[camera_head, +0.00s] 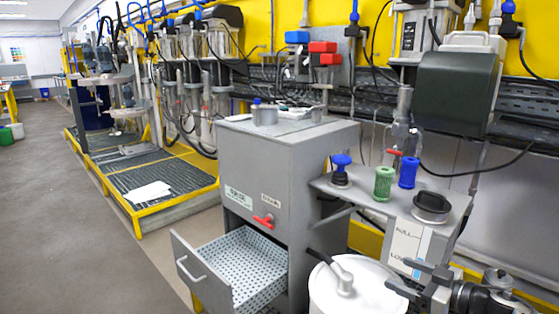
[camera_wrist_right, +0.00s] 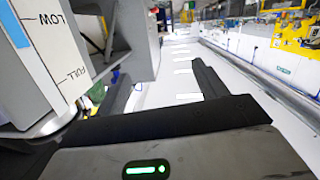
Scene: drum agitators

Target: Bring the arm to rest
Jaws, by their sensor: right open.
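My right gripper (camera_head: 418,281) is at the bottom right of the head view, with its dark fingers spread apart and nothing between them. It is beside the white drum (camera_head: 358,290) with a grey lever on its lid, and below the grey panel marked FULL and LOW (camera_head: 405,245). In the right wrist view the two black fingers (camera_wrist_right: 165,88) are apart and empty. The marked panel (camera_wrist_right: 48,55) stands close on the left there. My left gripper is not in view.
A grey cabinet (camera_head: 285,160) has its perforated drawer (camera_head: 240,270) pulled out. A grey shelf (camera_head: 395,197) holds a blue knob, a green cylinder (camera_head: 384,183), a blue cylinder (camera_head: 408,172) and a black cap (camera_head: 431,206). A yellow-edged platform (camera_head: 160,215) stands left; the floor (camera_head: 60,200) beyond is clear.

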